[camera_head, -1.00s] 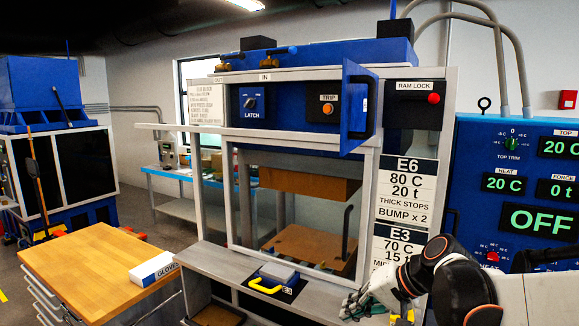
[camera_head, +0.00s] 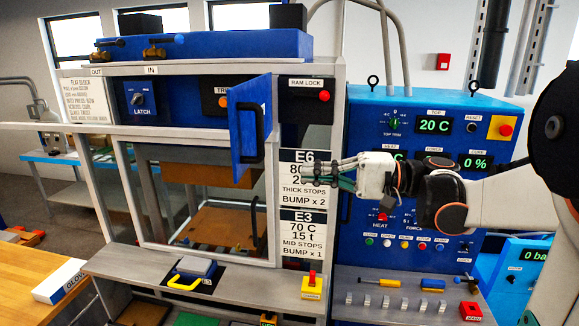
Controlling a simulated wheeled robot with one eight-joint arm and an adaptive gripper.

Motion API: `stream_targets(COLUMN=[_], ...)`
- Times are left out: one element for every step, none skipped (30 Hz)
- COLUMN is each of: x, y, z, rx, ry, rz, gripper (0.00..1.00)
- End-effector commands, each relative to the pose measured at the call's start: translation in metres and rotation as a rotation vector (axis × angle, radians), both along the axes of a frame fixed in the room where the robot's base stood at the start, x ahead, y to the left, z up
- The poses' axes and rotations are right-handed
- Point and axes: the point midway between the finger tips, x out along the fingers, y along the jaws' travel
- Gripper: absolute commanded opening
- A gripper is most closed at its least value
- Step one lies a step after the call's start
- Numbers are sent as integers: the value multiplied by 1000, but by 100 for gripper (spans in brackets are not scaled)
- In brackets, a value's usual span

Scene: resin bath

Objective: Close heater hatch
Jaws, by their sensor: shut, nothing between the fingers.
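The heater hatch is a blue door (camera_head: 249,122) on the front of the press, right of the LATCH dial (camera_head: 137,98). It stands swung open, edge toward me, with a dark handle along its right side. My gripper (camera_head: 308,172) is raised at the centre right, before the E6 sign (camera_head: 303,196), pointing left. Its fingers are shut and empty. They appear to the right of and below the hatch in the picture; the depth between them is unclear.
The blue control panel (camera_head: 350,150) stands behind my arm, with a shelf of small levers (camera_head: 395,305) below. A yellow-handled tool (camera_head: 185,284) rests on the grey ledge (camera_head: 130,262). A wooden-topped cabinet (camera_head: 22,285) stands at lower left.

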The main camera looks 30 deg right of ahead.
Motion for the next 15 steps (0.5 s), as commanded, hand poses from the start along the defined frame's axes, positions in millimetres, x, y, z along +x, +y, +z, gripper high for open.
stream_targets(x=[5,8,13,16,19,24,27,30,35,38,40,44,46,49,52], y=[10,15,22,27,32,38,44,48,55,60,64,69,73,77,81], z=[1,1,1,1,1,2,2,2,2,1,1,1,1,1,1], rx=[0,0,-1,-1,-1,-1,-1,-1,-1,-1,-1,-1,-1,-1,-1], ry=[0,0,1,1,1,1,1,1,1,1,1,1,1,1,1], rz=[6,5,6,5,6,5,6,5,6,5,5,5,4,4,4], gripper=[0,0,0,0,0,0,0,0,0,0,0,0,0,0,0])
